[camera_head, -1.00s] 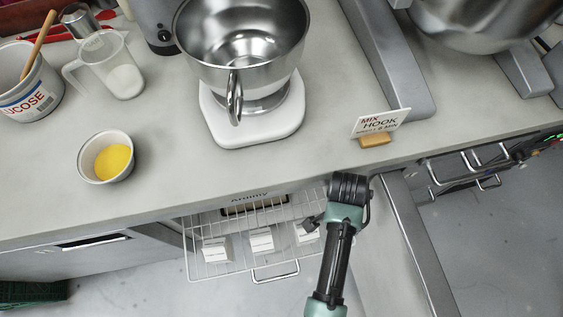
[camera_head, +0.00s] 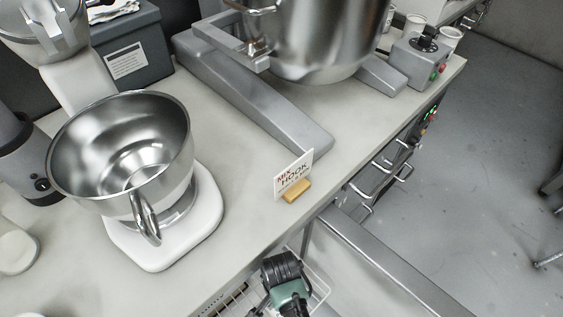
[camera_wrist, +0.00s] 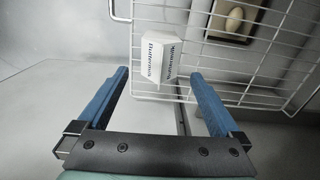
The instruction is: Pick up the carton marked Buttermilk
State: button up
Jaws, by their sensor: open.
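The carton marked Buttermilk (camera_wrist: 157,52) shows in the wrist view. It is white with dark lettering on two faces and sits at the wire basket (camera_wrist: 271,62). My gripper (camera_wrist: 158,76) is open, with one blue finger on each side below the carton. The carton lies ahead, roughly between the finger lines, and nothing is held. In the head view, only a bit of the wire basket (camera_head: 318,284) shows beside my wrist, and no carton can be made out there.
Above the basket is the counter, with a steel bowl (camera_head: 122,150) on a white base and a "Mix Hook" card (camera_head: 294,172) near its edge. A large steel mixing bowl (camera_head: 318,40) stands behind. A dark-framed panel with a pale oval (camera_wrist: 234,19) is behind the wires.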

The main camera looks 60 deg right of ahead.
jog(key=f+b, duration=0.1)
jog(key=f, duration=0.6)
jog(key=shift+a+b, duration=0.2)
jog(key=shift+b, duration=0.2)
jog(key=shift+r, duration=0.1)
grip_shut()
